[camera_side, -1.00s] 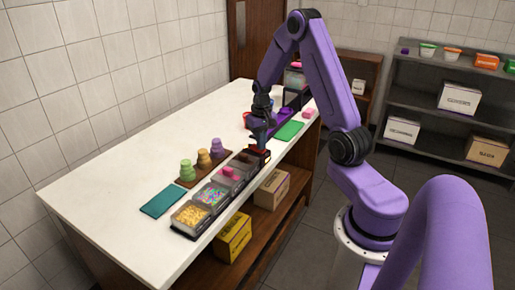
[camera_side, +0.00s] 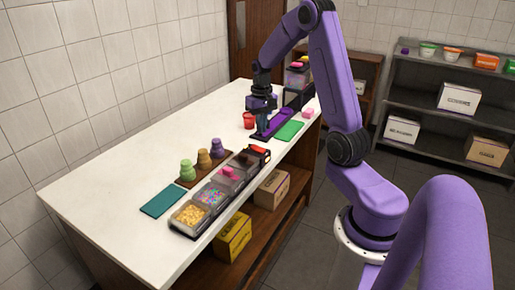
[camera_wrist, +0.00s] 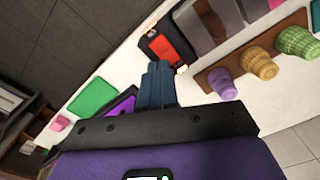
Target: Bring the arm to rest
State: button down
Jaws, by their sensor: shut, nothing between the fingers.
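My gripper (camera_side: 262,123) is above the far half of the white counter (camera_side: 110,185), close over the purple tray (camera_side: 283,119). In the wrist view its fingers (camera_wrist: 158,78) are together with nothing between them. A red cup (camera_side: 249,120) stands just left of my gripper in the side view. The toppings row (camera_side: 186,219) lies along the counter's front edge, with a black and red item (camera_side: 259,153) at its far end. That item also shows in the wrist view (camera_wrist: 165,45), beyond the fingertips.
Green, tan and purple cups (camera_side: 204,158) stand on a brown board left of the toppings. A teal mat (camera_side: 162,201) and a green mat (camera_side: 290,131) lie flat. A pink block (camera_side: 308,113) sits at the right edge. The counter's left side is clear.

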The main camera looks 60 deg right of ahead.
jog(key=shift+r, duration=0.15)
jog(key=s+a+r+n, duration=0.2)
jog(key=s+a+n, duration=0.15)
jog(key=a, duration=0.75)
jog(key=s+a+r+n, duration=0.3)
jog(key=a+n, duration=0.2)
jog(key=a, duration=0.6)
jog(key=s+a+n, duration=0.4)
jog(key=s+n, duration=0.1)
jog(key=s, duration=0.4)
jog(key=s+a+r+n, duration=0.1)
jog(key=s+a+n, duration=0.2)
jog(key=s, duration=0.6)
jog(key=shift+s+a+n, duration=0.4)
jog(key=shift+n, duration=0.65)
